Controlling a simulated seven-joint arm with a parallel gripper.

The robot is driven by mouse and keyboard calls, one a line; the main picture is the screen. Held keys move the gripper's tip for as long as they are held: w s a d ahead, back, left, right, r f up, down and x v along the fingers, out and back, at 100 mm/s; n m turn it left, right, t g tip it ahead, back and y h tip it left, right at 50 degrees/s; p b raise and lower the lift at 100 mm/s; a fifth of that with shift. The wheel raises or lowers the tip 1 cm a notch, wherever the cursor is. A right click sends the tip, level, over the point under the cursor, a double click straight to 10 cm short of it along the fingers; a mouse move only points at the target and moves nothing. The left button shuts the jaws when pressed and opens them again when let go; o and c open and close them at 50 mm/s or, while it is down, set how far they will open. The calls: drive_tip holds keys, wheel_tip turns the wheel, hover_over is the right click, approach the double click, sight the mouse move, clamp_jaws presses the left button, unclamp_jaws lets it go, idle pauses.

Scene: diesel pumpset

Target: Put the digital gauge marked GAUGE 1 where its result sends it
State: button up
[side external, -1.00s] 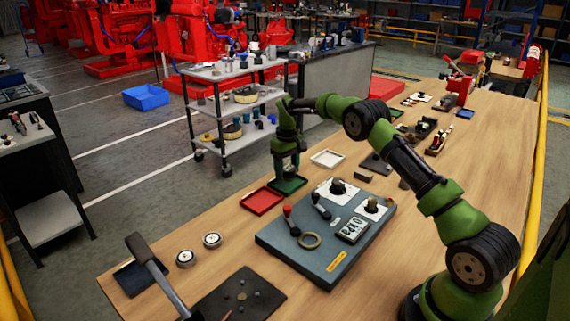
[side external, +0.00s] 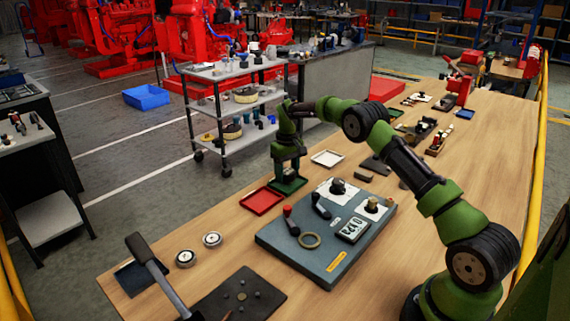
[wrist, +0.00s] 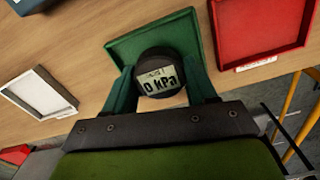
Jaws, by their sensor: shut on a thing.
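The digital gauge (wrist: 158,78) is a round dark body with a lit face reading 0 kPa. Small lettering above the reading is hard to make out. My gripper (wrist: 161,88) is shut on it, one finger on each side.
A red tray (side external: 262,201) lies beside the green one, and a white tray (side external: 327,159) lies on its other side. Two round gauges lie farther left.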

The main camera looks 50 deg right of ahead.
drive_tip(key=shift+f, duration=0.25)
drive_tip(key=o, duration=1.4)
drive_tip(key=shift+f, duration=0.1)
drive_tip(key=shift+r, duration=3.55)
drive_tip(key=shift+s+a+f+m, duration=0.1)
drive_tip(key=shift+s+f+m, duration=0.2)
drive_tip(key=shift+f, duration=0.2)
drive_tip(key=shift+s+a+f+m, duration=0.1)
drive_tip(key=shift+s+f+m, duration=0.15)
drive_tip(key=shift+f, duration=0.25)
drive_tip(key=s+a+r+m+t, duration=0.2)
drive_tip(key=s+a+r+t, duration=0.1)
drive_tip(key=s+a+r, duration=1.05)
drive_tip(key=s+a+r+t+y, duration=0.1)
drive_tip(key=s+a, duration=0.3)
drive_tip(key=s, duration=0.5)
drive_tip(key=s+a+r+n+t+y, duration=0.1)
drive_tip(key=s+a+r+t, duration=0.2)
drive_tip(key=s, duration=0.5)
drive_tip(key=shift+s+a+r, duration=0.2)
drive_tip(key=shift+s+a, duration=0.2)
drive_tip(key=shift+a, duration=0.05)
